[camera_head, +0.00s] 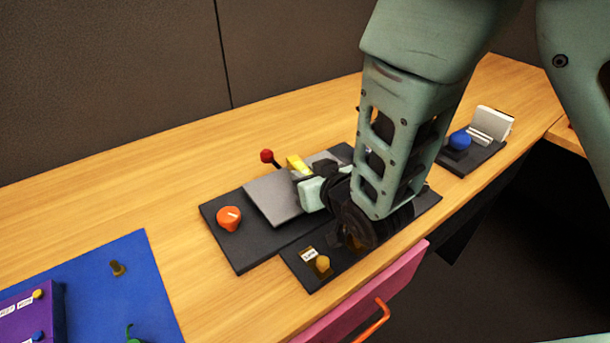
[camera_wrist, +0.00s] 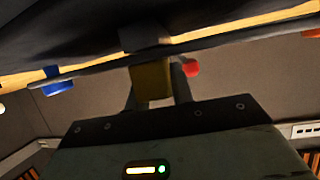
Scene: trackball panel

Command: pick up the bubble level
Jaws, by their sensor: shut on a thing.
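The bubble level, a small yellow block (camera_head: 297,164), shows in the head view just beyond my gripper, partly hidden by it. In the wrist view the yellow block (camera_wrist: 152,80) sits between the two fingers. My gripper (camera_wrist: 154,90) is shut on it. In the head view my gripper (camera_head: 312,178) is over the dark panel, and my arm hides much of what lies behind it. I cannot tell whether the block touches the panel.
A dark panel (camera_head: 250,253) carries an orange knob (camera_head: 229,217), a grey plate (camera_head: 272,197) and a red-tipped lever (camera_head: 267,156). A blue mat (camera_head: 150,290) lies left. A blue-knobbed panel (camera_head: 470,160) is right. A pink drawer (camera_head: 345,305) is below.

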